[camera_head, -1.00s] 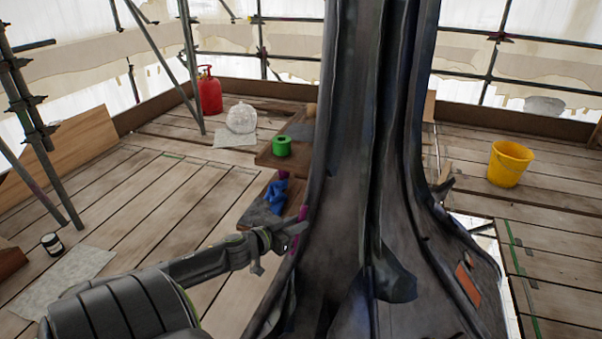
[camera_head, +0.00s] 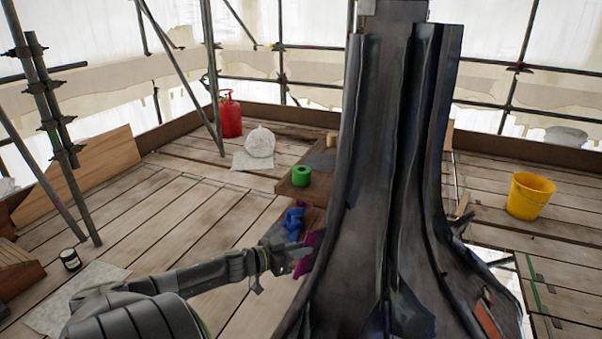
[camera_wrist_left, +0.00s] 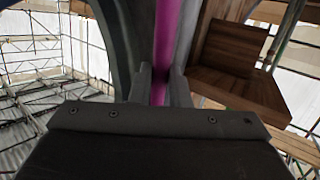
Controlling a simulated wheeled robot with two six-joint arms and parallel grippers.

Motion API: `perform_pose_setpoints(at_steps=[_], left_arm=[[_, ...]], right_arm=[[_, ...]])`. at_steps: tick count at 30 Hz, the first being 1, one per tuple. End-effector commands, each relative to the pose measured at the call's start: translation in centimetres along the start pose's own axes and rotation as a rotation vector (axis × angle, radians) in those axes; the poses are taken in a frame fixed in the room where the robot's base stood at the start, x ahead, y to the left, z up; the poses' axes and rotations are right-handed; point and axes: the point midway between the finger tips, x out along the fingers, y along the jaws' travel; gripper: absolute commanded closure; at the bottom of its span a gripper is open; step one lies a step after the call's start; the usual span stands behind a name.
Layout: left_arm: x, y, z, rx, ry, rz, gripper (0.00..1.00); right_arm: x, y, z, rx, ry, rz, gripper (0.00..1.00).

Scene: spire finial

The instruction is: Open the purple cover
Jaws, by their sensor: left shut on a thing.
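The purple cover (camera_head: 311,242) shows as a small flap at the left edge of the dark grey spire (camera_head: 372,170). Most of it is hidden behind the spire's flared side. My left gripper (camera_head: 300,260) reaches in from the left and is shut on the cover's edge. In the left wrist view the cover is a thin magenta strip (camera_wrist_left: 164,45), seen edge-on, running down between the two fingers (camera_wrist_left: 159,88). My right gripper is not in view.
Behind my gripper, blue gloves (camera_head: 293,222) and a green roll (camera_head: 301,176) lie on wooden boards. A yellow bucket (camera_head: 529,196) stands right, a red gas bottle (camera_head: 230,115) at the back left. The plank floor (camera_head: 190,215) at left is mostly clear.

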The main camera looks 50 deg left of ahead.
Motion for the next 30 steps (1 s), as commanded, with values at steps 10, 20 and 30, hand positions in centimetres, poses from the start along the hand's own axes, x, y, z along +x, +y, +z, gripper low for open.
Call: perform_pose_setpoints(at_steps=[10,20,30], left_arm=[[0.2,-0.2,-0.3,0.004,0.002,-0.005,0.76],[0.1,-0.1,-0.1,0.002,0.001,-0.002,0.62],[-1.7,0.0,-0.2,0.002,-0.003,0.0,0.62]], right_arm=[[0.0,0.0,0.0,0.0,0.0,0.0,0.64],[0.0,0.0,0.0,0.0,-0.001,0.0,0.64],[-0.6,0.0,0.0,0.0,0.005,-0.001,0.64]])
